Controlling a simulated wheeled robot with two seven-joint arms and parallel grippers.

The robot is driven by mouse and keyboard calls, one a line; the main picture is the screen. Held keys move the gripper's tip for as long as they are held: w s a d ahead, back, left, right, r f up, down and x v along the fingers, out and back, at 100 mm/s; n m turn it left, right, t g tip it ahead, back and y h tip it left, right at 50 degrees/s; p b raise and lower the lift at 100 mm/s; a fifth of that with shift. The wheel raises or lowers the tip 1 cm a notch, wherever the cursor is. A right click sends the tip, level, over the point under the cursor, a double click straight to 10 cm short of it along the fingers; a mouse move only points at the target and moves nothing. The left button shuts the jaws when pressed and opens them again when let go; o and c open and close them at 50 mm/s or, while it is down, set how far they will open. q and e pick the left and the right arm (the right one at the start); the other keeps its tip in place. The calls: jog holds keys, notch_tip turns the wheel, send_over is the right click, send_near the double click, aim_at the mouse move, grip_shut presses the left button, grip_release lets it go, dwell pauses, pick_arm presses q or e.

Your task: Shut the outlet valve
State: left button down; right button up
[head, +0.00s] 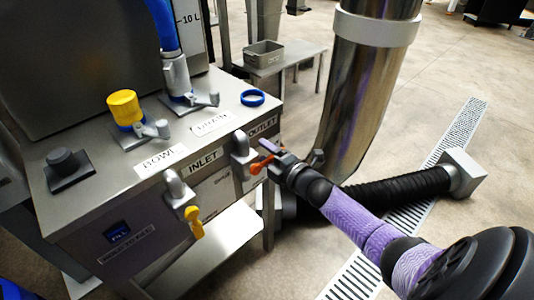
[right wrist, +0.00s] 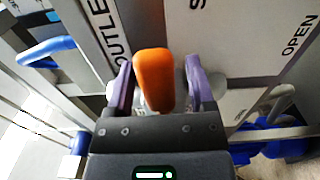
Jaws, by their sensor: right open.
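The outlet valve is a grey elbow fitting (head: 243,158) with an orange handle (head: 261,164), on the machine's front under the OUTLET label (head: 262,127). My right gripper (head: 270,152) reaches it from the right. In the right wrist view, the orange handle (right wrist: 154,72) stands between the two purple fingers of my right gripper (right wrist: 160,88). The jaws are open, with a finger on each side of the handle. Whether either finger touches it, I cannot tell. The panel there carries an OPEN marking (right wrist: 297,36) and another marking cut off at the top. My left gripper is out of view.
The inlet valve with its yellow handle (head: 194,222) is left of the outlet valve. A yellow cap (head: 125,107), a blue ring (head: 253,97) and a blue hose (head: 163,25) are on top. A metal duct (head: 367,90) and black hose (head: 395,196) stand close on the right.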

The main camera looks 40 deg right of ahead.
jog(key=shift+s+r+p, duration=0.1)
jog(key=shift+s+p, duration=0.2)
jog(key=shift+s, duration=0.1)
pick_arm(q)
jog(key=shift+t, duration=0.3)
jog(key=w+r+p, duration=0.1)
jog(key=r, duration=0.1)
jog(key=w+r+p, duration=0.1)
jog(key=p, duration=0.1)
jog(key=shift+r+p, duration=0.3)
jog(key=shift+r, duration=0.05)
pick_arm(e)
jog(key=s, duration=0.9)
jog(key=shift+d, duration=0.4)
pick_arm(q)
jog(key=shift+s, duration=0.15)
